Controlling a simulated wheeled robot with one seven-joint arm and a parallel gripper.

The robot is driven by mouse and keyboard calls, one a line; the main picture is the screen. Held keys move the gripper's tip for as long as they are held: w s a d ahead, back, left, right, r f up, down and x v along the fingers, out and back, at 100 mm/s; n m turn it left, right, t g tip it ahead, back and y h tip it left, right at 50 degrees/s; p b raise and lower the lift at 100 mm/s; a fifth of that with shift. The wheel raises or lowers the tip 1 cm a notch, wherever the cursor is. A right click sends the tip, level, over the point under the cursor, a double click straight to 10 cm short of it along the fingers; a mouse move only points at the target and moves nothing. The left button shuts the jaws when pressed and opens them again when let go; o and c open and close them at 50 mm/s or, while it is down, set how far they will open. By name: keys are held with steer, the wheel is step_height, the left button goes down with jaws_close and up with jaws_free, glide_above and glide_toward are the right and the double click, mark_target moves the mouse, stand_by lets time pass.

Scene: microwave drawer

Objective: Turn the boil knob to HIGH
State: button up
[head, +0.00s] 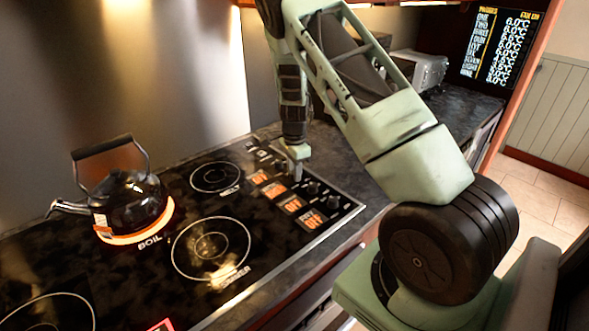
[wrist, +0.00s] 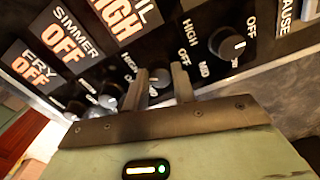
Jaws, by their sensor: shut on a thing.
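My gripper (head: 295,173) points down at the stove's control panel in the head view. In the wrist view my gripper (wrist: 164,84) has its two fingers closed around a dark round knob (wrist: 158,77), which appears to be the boil knob. The knob is mostly hidden by the fingers, so its pointer does not show. The boil display (wrist: 118,15), partly cut off, reads HIGH. In the head view a glowing orange ring is under the black kettle (head: 130,195) at the burner marked BOIL.
The simmer display (wrist: 65,38) and fry display (wrist: 28,70) read OFF. Another knob (wrist: 228,43) sits right of my fingers, with more knobs (wrist: 110,97) to the left. The cooktop's front burner (head: 211,250) is bare. A metal appliance (head: 420,68) stands on the far counter.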

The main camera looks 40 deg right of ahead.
steer(key=shift+r, duration=0.1)
stand_by(0.5)
steer(key=o, duration=1)
step_height(320, 180, up, 17)
steer(key=b, duration=0.2)
steer(key=shift+r+b, duration=0.15)
steer(key=shift+b, duration=0.2)
